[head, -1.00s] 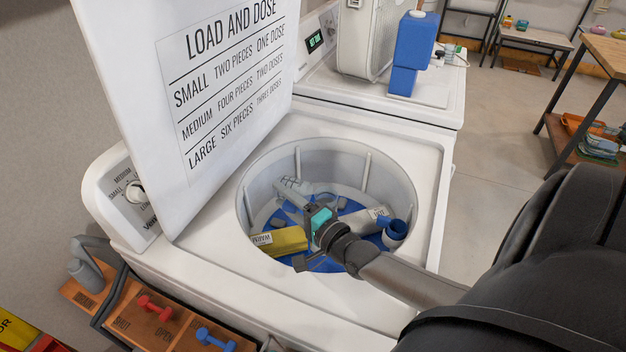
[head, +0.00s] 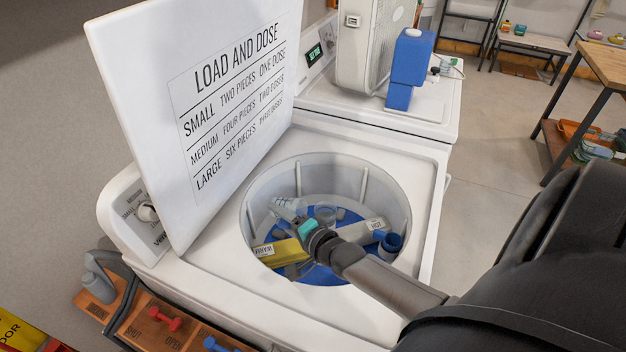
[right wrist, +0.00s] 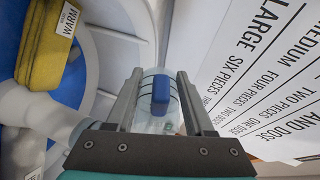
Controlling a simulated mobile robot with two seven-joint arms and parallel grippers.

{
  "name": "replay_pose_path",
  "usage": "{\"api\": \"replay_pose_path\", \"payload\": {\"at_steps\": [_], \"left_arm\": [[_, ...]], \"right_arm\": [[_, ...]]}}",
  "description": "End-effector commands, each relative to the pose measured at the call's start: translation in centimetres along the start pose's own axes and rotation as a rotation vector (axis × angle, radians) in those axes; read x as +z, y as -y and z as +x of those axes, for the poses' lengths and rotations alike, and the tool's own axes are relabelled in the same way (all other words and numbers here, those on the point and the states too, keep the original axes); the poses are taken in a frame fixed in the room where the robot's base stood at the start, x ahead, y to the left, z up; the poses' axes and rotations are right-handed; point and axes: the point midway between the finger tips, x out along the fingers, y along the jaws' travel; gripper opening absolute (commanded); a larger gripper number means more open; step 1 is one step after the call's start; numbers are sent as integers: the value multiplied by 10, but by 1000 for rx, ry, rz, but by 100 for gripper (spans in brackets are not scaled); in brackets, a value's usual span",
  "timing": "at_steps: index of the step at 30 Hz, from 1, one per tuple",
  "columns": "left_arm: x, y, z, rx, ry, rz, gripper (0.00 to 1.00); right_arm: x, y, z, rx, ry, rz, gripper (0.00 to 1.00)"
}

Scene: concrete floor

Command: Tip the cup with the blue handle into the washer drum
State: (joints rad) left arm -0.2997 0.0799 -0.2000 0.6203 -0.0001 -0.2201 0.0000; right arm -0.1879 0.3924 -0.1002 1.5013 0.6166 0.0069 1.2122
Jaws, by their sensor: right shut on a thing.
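My right gripper (head: 294,214) reaches into the open washer drum (head: 384,185), inside its rim. In the right wrist view the gripper (right wrist: 160,78) is shut on a clear cup with dark lines around it. The cup's blue handle (right wrist: 160,92) shows between the two fingers. In the head view the clear cup (head: 286,206) is small and partly hidden by the gripper. I cannot tell its exact tilt or whether anything is in it. My left gripper is in neither view.
In the drum lie a yellow bundle labelled WARM (head: 284,253) and a pale one labelled HOT (head: 358,231). The raised lid (head: 150,110) stands at the left. A blue container (head: 409,70) stands on the machine behind. Wooden boards with dumbbell-shaped handles (head: 165,322) sit at lower left.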

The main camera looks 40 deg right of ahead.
Motion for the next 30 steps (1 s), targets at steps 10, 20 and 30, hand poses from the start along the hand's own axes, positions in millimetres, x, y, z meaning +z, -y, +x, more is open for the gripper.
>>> {"api": "replay_pose_path", "payload": {"at_steps": [10,20,30], "left_arm": [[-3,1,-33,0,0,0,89],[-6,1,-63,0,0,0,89],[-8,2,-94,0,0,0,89]], "right_arm": [[1,1,3,105,-1,-41,0],[2,-4,6,219,-1,-89,0],[3,-11,7,352,-1,-140,0]]}}
